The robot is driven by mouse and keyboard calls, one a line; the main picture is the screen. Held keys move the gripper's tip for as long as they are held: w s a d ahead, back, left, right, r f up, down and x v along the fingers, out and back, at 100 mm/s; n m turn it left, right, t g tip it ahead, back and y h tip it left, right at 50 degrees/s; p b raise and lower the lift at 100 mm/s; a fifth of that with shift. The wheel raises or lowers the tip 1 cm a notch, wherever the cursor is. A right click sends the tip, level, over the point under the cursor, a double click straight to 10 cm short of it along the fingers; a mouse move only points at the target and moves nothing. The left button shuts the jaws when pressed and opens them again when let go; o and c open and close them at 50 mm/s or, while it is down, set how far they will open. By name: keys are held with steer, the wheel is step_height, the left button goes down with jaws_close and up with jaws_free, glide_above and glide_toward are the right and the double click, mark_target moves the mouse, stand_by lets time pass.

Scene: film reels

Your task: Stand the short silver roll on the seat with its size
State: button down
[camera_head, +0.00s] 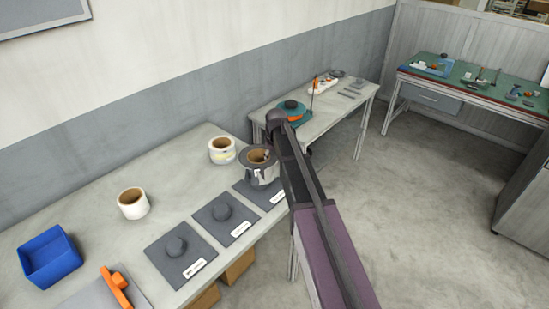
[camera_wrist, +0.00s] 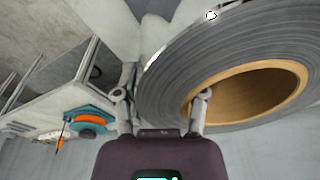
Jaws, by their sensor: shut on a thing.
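The silver roll (camera_head: 258,177) is a grey-silver ring with a tan core, upright over the back of the right-hand seat (camera_head: 266,197). I cannot tell whether it touches that seat. My gripper (camera_head: 267,155) is shut on the roll's wall. In the wrist view, the roll (camera_wrist: 240,58) fills the upper right, and my gripper (camera_wrist: 162,95) has one finger at the core and the other outside. The left seat (camera_head: 160,255) and middle seat (camera_head: 212,228) are dark plates with bare round studs. The right seat's stud is hidden. The seat labels are too small to read.
A white roll (camera_head: 132,208), a blue bin (camera_head: 48,262) and an orange-handled thing (camera_head: 118,287) are farther left. A second table (camera_head: 335,113) stands beyond.

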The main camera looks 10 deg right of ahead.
steer(key=shift+f, duration=0.2)
steer(key=shift+f+b, duration=2.65)
steer(key=shift+b, duration=0.2)
steer(key=shift+s, duration=0.15)
steer(key=shift+f+b, duration=0.55)
steer(key=shift+b, duration=0.05)
steer(key=shift+c, duration=2.2)
jaws_free()
steer(key=shift+r, duration=0.1)
